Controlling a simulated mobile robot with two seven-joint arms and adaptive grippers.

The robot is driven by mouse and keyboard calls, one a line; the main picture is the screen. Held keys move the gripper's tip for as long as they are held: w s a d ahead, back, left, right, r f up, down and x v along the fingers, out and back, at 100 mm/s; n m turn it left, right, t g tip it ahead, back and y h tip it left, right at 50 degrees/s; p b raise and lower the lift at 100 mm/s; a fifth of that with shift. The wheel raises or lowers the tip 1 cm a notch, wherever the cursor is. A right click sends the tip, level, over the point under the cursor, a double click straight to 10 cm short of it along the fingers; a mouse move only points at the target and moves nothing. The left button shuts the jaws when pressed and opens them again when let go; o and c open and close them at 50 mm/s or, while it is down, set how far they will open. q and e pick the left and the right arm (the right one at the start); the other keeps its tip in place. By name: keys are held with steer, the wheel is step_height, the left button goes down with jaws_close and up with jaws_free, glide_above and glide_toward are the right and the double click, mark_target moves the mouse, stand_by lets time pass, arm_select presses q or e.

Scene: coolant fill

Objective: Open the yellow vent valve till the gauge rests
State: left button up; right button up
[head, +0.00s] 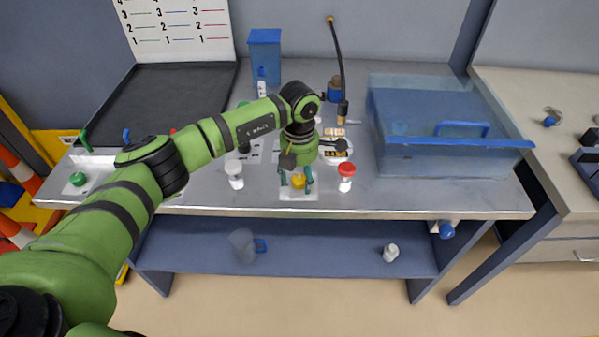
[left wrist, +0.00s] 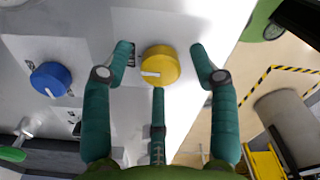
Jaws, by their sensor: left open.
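The yellow vent valve (head: 298,182) is a round knob on a pale plate near the bench's front edge. In the left wrist view the yellow knob (left wrist: 160,64) has a white mark pointing left. My left gripper (head: 295,177) is open over it. Its teal fingers (left wrist: 161,52) stand either side of the knob with visible gaps, and a third finger lies below it in the picture. A dark round item with a yellow label (head: 335,154) sits just right of the gripper, partly hidden; I cannot tell if it is the gauge. My right gripper is out of view.
A blue knob (left wrist: 51,79) lies left of the yellow one in the wrist view. A blue translucent bin (head: 430,155) fills the bench's right side.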

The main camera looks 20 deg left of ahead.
arm_select(q)
steer(key=c, duration=1.1)
steer(key=shift+f, duration=0.1)
steer(key=shift+c, duration=0.2)
steer(key=n+b, duration=0.1)
steer(key=n, duration=0.3)
steer(key=shift+b, duration=0.3)
steer(key=n+b, duration=0.1)
steer(key=n, duration=0.2)
steer(key=shift+n, duration=0.3)
steer(key=n, duration=0.4)
steer(key=shift+n+b, duration=0.3)
steer(key=shift+n, duration=2)
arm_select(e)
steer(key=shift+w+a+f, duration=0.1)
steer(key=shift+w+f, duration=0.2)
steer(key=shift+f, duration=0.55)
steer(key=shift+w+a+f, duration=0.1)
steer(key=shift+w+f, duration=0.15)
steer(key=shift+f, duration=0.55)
